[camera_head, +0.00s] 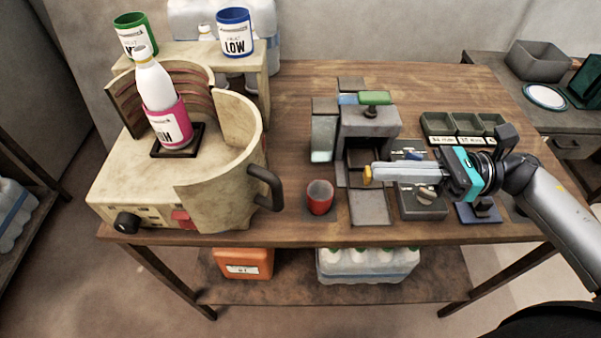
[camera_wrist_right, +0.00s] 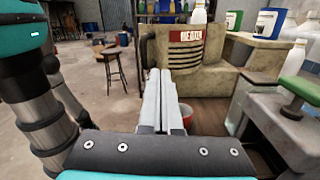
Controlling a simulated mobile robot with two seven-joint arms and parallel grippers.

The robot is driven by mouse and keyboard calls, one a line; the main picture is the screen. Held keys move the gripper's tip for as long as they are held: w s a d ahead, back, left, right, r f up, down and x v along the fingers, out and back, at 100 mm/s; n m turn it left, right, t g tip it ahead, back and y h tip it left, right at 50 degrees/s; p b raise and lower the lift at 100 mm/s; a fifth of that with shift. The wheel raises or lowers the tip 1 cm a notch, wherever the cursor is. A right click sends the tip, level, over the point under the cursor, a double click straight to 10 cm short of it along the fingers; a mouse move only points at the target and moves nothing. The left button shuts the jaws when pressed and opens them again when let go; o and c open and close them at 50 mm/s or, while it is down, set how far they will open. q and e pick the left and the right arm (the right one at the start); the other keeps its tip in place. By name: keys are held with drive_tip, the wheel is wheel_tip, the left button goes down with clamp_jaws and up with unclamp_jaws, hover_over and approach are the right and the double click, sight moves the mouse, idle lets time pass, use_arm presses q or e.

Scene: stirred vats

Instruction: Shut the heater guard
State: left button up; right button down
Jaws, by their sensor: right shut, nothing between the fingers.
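The heater (camera_head: 140,190) stands at the left of the table, a beige box with a black knob on its front. Its guard (camera_head: 228,165) is a curved beige panel on the right side, with a dark handle (camera_head: 266,187) at its outer face. The front left of the heater is uncovered. A white bottle with a pink label (camera_head: 165,110) stands on the dark plate inside. In the right wrist view the beige guard (camera_wrist_right: 205,85) and its handle (camera_wrist_right: 146,48) show ahead. My right gripper (camera_head: 372,174) is shut and empty, right of the handle and apart from it. My left gripper is out of view.
A red cup (camera_head: 320,198) stands between the guard and my right gripper. A grey press with a green-topped knob (camera_head: 372,120) stands behind the gripper. Green and blue tins (camera_head: 235,35) sit on a shelf behind the heater. Grey bins (camera_head: 465,125) are at the right.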

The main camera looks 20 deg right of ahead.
drive_tip(key=a+n+g+p, duration=0.1)
drive_tip(key=a+n+g, duration=0.1)
drive_tip(key=a, duration=1.1)
drive_tip(key=shift+w+f+n+g, duration=0.15)
drive_tip(key=shift+f+n+g, duration=0.15)
drive_tip(key=shift+f+g, duration=0.1)
